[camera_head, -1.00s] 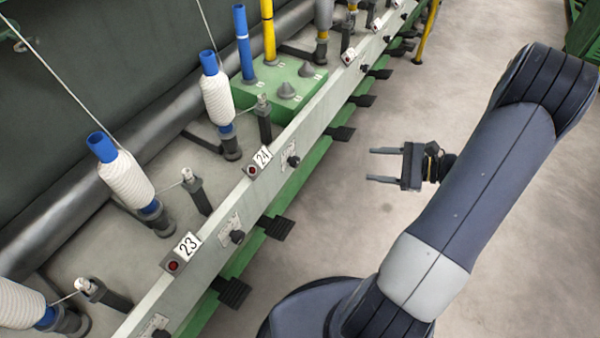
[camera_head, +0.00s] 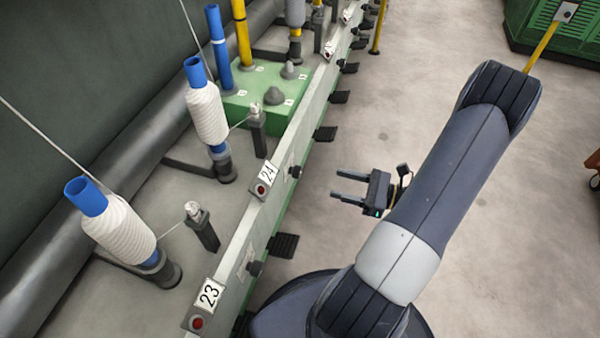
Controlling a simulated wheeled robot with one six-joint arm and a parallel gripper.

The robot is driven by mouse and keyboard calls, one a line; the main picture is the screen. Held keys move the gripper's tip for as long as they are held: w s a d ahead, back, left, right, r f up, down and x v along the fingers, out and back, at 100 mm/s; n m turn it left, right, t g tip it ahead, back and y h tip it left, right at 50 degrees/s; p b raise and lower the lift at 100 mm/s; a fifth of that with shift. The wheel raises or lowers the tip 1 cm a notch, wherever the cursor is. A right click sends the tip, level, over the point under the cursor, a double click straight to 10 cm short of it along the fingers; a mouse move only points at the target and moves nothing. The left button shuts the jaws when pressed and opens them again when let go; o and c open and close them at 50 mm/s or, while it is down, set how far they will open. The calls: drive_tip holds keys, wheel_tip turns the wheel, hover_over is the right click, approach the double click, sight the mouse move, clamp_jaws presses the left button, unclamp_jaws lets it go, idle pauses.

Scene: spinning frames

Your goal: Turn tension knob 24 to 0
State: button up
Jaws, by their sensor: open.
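Tension knob 24 (camera_head: 295,171) is a small black knob on the front face of the pale machine rail, just right of the white label 24 (camera_head: 267,174). Its setting is too small to read. My gripper (camera_head: 338,184) is open and empty, its two dark fingers pointing left toward the rail. In the picture it is a short way right of and slightly below the knob, with floor showing between them. It does not touch the knob.
Another black knob (camera_head: 254,268) is on the rail near label 23 (camera_head: 209,294). White yarn bobbins (camera_head: 207,112) stand behind the rail. A black pedal (camera_head: 284,245) juts out below it.

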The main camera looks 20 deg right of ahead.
sight(295, 171)
drive_tip(key=b+x, duration=0.1)
drive_tip(key=x, duration=0.9)
drive_tip(key=shift+b, duration=0.3)
drive_tip(key=shift+s, duration=0.1)
drive_tip(key=c, duration=1)
drive_tip(key=shift+n+b, duration=4)
drive_tip(key=shift+n, duration=1)
